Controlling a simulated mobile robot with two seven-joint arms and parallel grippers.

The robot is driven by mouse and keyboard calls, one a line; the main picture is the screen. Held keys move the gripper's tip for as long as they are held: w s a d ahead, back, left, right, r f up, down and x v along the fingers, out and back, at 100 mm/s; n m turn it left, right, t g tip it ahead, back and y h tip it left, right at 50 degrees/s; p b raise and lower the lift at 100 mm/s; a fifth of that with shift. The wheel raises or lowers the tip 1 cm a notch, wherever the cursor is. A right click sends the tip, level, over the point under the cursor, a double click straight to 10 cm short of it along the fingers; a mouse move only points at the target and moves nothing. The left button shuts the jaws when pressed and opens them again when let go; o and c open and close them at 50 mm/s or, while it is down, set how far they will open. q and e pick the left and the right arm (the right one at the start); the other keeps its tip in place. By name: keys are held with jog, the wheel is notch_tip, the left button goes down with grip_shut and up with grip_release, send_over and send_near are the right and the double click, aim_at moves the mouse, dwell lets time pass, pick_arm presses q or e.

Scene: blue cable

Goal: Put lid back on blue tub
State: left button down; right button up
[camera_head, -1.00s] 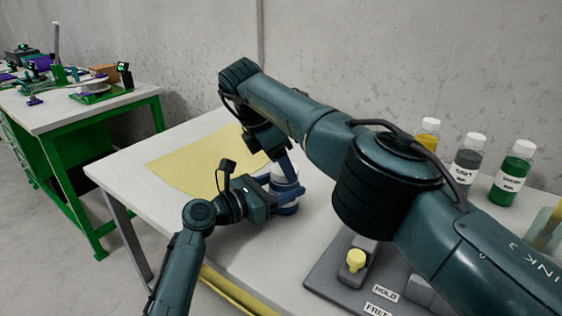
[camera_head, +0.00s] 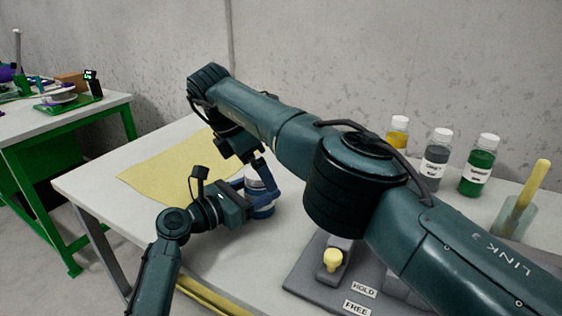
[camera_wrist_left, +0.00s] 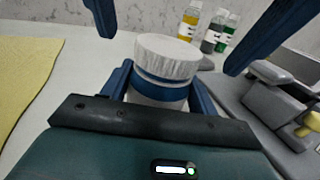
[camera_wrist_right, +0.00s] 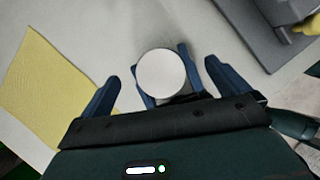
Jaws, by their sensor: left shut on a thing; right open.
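The tub (camera_head: 262,203) stands on the white table; its blue band and pale lower body show in the left wrist view (camera_wrist_left: 158,90). A white ridged lid (camera_wrist_left: 167,57) sits on top of it, looking level; how tightly it is seated I cannot tell. From above, the lid is a plain white disc in the right wrist view (camera_wrist_right: 161,73). My left gripper (camera_wrist_left: 160,82) is shut on the tub's sides, below the lid. My right gripper (camera_wrist_right: 166,84) is open above the lid, its fingers apart on either side and not touching it.
A yellow mat (camera_head: 170,168) lies left of the tub. Yellow (camera_head: 397,137), grey (camera_head: 436,160) and green (camera_head: 480,165) bottles stand at the back right, near a beaker (camera_head: 513,218) holding a yellow stick. A grey fixture (camera_head: 312,275) with a yellow knob is at the front.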

jog(key=shift+n, duration=0.4)
